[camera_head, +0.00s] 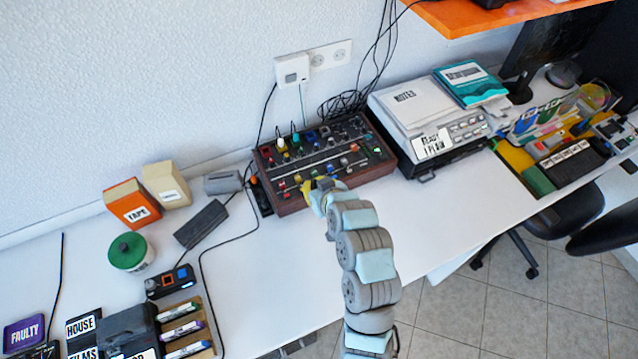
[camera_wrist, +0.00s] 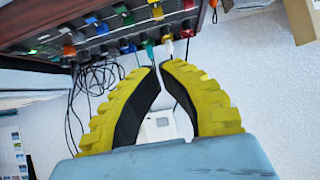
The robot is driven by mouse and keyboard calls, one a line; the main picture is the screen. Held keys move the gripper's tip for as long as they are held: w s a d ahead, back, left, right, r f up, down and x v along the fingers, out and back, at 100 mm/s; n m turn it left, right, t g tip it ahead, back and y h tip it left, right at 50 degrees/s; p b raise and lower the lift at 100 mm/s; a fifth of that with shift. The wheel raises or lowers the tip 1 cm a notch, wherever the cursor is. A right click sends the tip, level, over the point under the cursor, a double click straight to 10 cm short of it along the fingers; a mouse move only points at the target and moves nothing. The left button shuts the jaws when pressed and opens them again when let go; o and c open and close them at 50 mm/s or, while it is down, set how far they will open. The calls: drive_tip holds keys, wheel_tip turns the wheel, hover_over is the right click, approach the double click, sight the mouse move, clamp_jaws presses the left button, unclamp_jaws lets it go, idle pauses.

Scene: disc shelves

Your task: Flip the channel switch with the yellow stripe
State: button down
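A brown-sided mixer console (camera_head: 290,205) stands on the white table against the wall, with rows of small coloured controls. In the wrist view, the console (camera_wrist: 20,30) fills the upper left, and a yellow-marked control (camera_wrist: 158,12) shows on its panel. I cannot tell for certain which control is the switch with the yellow stripe. My gripper (camera_head: 308,187), with yellow fingers, is at the console's front edge and hides part of it. In the wrist view, my gripper (camera_wrist: 158,65) has its fingertips close together with a narrow gap, nothing visibly held. Contact with the console is unclear.
Cables (camera_head: 352,103) and several plugs crowd the console's back edge.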

drive_tip(key=shift+s+d, duration=0.1)
idle(0.3)
hover_over(301, 179)
drive_tip(key=s, duration=0.3)
drive_tip(key=f, duration=0.4)
drive_tip(key=d+f+b, duration=0.1)
drive_tip(key=f, duration=0.1)
drive_tip(key=shift+w, duration=0.2)
drive_tip(key=shift+w+a+f, duration=0.1)
drive_tip(key=shift+w+f, duration=0.1)
drive_tip(key=shift+f, duration=1)
drive_tip(key=shift+w+f, duration=0.1)
drive_tip(key=shift+f, duration=0.75)
